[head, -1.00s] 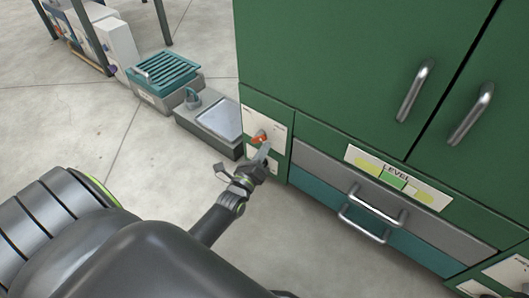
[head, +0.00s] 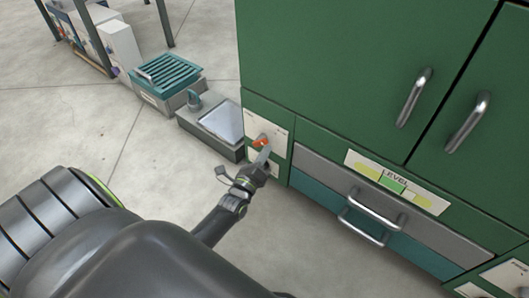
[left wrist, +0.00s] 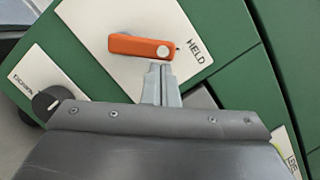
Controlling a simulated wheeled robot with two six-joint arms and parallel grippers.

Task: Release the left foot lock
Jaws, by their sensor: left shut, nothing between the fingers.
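The left foot lock is an orange lever (left wrist: 140,46) on a white plate (left wrist: 85,65) on the green cabinet. In the left wrist view its pivot end is beside the word "HELD". In the head view the orange lever (head: 261,142) is at the cabinet's lower left corner. My left gripper (left wrist: 160,68) is shut and empty, its fingertips just by the lever's pivot end; I cannot tell whether they touch it. It also shows in the head view (head: 266,152). A dark round knob (left wrist: 46,102) is at the plate's lower left, partly hidden by my gripper. My right gripper is not in view.
The green cabinet (head: 330,70) has two bar-handled doors. Below them are a "LEVEL" gauge (head: 396,182) and a drawer handle (head: 362,216). A low grey scale (head: 220,122) and a teal slatted box (head: 168,72) stand left of the cabinet.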

